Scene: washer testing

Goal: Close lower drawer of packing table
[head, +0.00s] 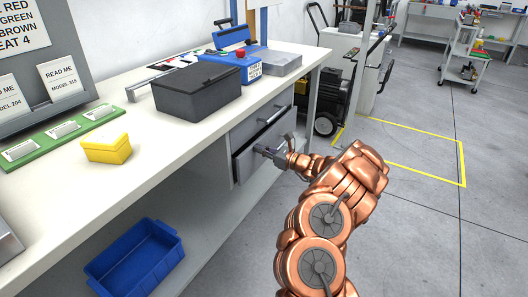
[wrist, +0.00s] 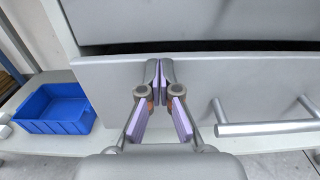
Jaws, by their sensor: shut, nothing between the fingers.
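The packing table (head: 150,110) has two grey drawers under the right end of its top. The upper drawer (head: 262,121) looks shut. The lower drawer (wrist: 250,88) stands partly open, with a dark gap above its front in the wrist view. Its bar handle (wrist: 265,127) is to the right of my gripper in that view. My gripper (head: 264,150) is shut and empty. In the wrist view its fingertips (wrist: 160,68) are at the lower drawer's front, near the top edge and left of the handle; I cannot tell whether they touch.
A blue bin (head: 137,262) sits on the shelf under the table. A black box (head: 196,91), a yellow box (head: 106,149) and a blue toolbox (head: 236,60) are on the tabletop. A hand truck (head: 325,122) stands behind the drawers. The floor (head: 400,235) to the right is clear.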

